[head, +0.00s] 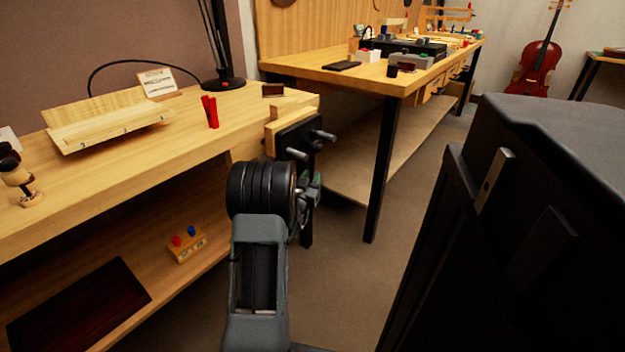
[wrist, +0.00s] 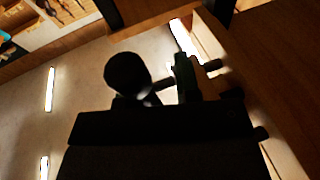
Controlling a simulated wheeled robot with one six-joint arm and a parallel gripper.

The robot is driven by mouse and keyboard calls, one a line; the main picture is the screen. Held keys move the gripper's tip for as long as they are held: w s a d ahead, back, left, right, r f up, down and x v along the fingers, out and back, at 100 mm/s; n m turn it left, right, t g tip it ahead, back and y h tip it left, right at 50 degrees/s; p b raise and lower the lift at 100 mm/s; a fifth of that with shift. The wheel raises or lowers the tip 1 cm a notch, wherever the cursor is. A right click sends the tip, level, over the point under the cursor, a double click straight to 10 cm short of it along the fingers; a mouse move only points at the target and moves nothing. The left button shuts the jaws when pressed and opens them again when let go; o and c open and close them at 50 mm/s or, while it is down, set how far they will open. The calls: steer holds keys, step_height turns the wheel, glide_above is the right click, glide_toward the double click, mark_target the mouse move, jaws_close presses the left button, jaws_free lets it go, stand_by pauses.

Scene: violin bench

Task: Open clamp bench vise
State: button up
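The bench vise (head: 298,132) is on the right end of the near workbench. It shows a dark jaw plate with metal rods sticking out and a wooden block (head: 272,132) behind it. My grey arm reaches up from the bottom of the head view. My gripper (head: 308,192) is just below the vise's dark plate, partly hidden behind my arm's black joint. I cannot tell whether it touches the vise or whether its fingers are open. In the wrist view, dark silhouettes, a round knob-like shape (wrist: 127,73) and a wide dark bar (wrist: 150,130), stand against a lit background; their identity is unclear.
The near workbench (head: 120,165) holds a wooden stand, a red clip (head: 210,111) and a lamp base (head: 222,83). A second bench (head: 350,80) stands behind to the right. A large black object (head: 550,200) fills the right side. Open floor (head: 345,270) lies between.

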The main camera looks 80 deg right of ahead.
stand_by(0.4)
steer(key=p+v, duration=0.2)
steer(key=v, duration=1.1)
steer(key=shift+a+p, duration=0.35)
steer(key=shift+a, duration=0.05)
